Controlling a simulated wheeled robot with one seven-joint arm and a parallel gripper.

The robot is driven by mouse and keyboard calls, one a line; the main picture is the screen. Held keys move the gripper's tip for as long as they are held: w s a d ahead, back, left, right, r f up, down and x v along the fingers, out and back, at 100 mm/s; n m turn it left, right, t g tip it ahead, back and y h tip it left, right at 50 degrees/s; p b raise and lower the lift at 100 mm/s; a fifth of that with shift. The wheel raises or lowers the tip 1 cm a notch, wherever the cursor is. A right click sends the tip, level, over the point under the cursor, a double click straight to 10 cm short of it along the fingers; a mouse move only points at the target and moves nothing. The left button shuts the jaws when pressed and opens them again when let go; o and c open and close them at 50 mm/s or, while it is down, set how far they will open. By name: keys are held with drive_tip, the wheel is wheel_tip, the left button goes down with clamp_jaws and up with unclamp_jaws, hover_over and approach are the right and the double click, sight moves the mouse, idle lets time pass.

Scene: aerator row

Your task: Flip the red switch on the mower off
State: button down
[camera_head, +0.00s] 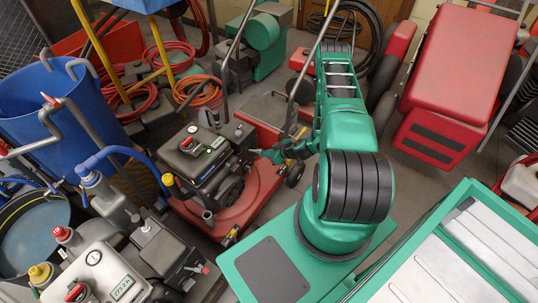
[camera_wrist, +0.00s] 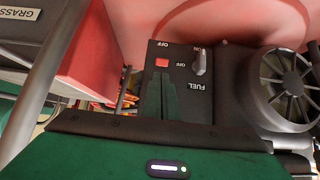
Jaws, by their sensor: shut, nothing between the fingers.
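The mower with a red deck (camera_head: 238,200) and a black engine (camera_head: 190,157) stands left of my arm in the head view. In the wrist view a dark control panel (camera_wrist: 150,85) carries the small red switch (camera_wrist: 162,62), with an upside-down OFF label (camera_wrist: 163,44) above it in the picture. My green gripper (camera_wrist: 163,78) is shut and empty. Its fingertips show just below the red switch in the picture; I cannot tell whether they touch it. In the head view my gripper (camera_head: 282,153) is beside the engine's right side, its tips hard to make out.
A grey fuel lever (camera_wrist: 199,62) sits right of the switch, above the FUEL label (camera_wrist: 197,86). A round black vent (camera_wrist: 283,80) is farther right. A blue bin (camera_head: 40,105), a grey machine (camera_head: 100,270) and a red machine (camera_head: 455,70) crowd the floor around.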

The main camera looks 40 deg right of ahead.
drive_tip(key=shift+x, duration=1.1)
drive_tip(key=shift+f, duration=0.1)
drive_tip(key=shift+s+d+f, duration=0.15)
drive_tip(key=shift+s+f, duration=0.3)
drive_tip(key=shift+f, duration=0.1)
drive_tip(key=shift+s+d+f, duration=0.15)
drive_tip(key=shift+s+f, duration=0.25)
drive_tip(key=shift+f, duration=0.15)
drive_tip(key=shift+r, duration=0.15)
